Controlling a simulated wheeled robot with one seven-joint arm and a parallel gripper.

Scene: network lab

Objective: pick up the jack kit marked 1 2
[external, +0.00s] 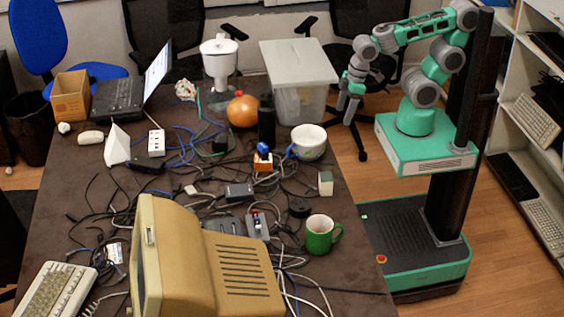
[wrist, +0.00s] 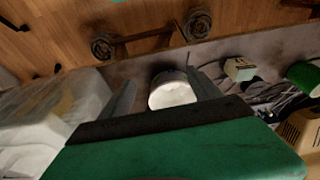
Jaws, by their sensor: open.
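No marking "1 2" can be read in either view, so I cannot be sure which thing is the jack kit. A small pale box with a greenish side (external: 325,183) stands near the table's right edge and may be it. It also shows in the wrist view (wrist: 240,69), right of my fingers. My gripper (external: 347,108) hangs beyond the table's right edge, beside the clear bin, apart from the box. In the wrist view my gripper (wrist: 160,80) is open and empty, with a white mug (wrist: 172,92) seen between its fingers.
The white mug (external: 309,143) and a green mug (external: 321,234) stand near the right edge. A clear lidded bin (external: 298,65) is at the back right. A dark bottle (external: 266,122), orange round object (external: 242,111), beige monitor (external: 190,262) and many cables crowd the table.

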